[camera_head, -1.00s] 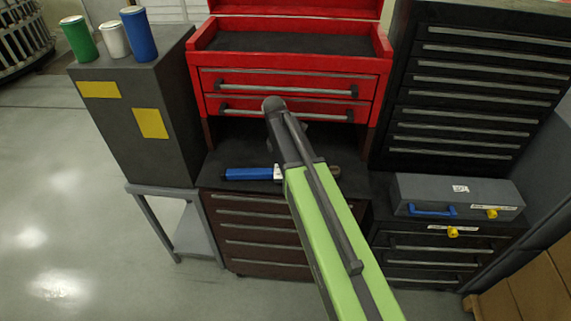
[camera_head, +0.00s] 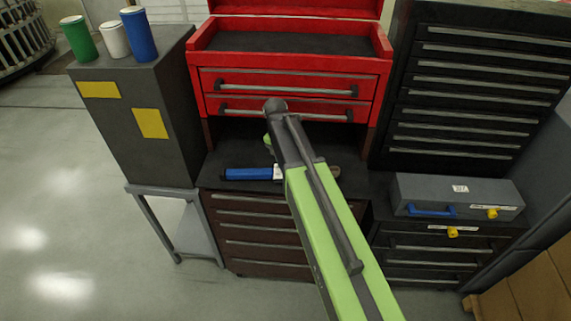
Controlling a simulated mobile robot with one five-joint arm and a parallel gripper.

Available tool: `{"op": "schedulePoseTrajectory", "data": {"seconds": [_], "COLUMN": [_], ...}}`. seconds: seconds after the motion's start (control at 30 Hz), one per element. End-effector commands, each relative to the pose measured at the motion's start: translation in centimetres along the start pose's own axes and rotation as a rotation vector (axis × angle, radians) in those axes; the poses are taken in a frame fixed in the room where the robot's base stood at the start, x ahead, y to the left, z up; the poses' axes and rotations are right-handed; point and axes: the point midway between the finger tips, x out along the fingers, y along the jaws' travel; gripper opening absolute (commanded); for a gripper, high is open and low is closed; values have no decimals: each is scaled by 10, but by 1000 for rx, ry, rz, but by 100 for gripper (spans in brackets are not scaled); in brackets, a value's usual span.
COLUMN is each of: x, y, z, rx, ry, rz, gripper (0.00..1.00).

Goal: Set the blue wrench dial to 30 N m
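The blue wrench (camera_head: 250,174) lies flat on the dark top of the lower drawer cabinet, its blue handle pointing left. A small white part (camera_head: 277,172) shows at the right end of the handle, beside my arm. My green and black arm hides the middle of the wrench, and a brownish end (camera_head: 334,171) shows to the right of the arm. No dial reading can be made out. My gripper is mostly hidden behind the end of my arm, above and behind the wrench. A small green bit shows left of the arm's end. Its fingers cannot be seen.
A red tool chest (camera_head: 290,85) stands behind the wrench, over the cabinet top. A grey case (camera_head: 455,196) with a blue handle sits to the right. A dark cabinet (camera_head: 135,110) with green, white and blue cylinders stands left. The cabinet top around the blue handle is clear.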

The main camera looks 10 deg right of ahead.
Motion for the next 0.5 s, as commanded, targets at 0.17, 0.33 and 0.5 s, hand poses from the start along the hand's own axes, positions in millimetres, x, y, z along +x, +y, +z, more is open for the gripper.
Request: {"op": "schedulePoseTrajectory", "data": {"seconds": [0.17, 0.33, 0.5], "x": [0, 0, 0], "y": [0, 0, 0], "z": [-1, -1, -1], "rx": [-28, -34, -34], "ry": [2, 2, 2], "rz": [1, 1, 1], "gripper": [0, 0, 0]}}
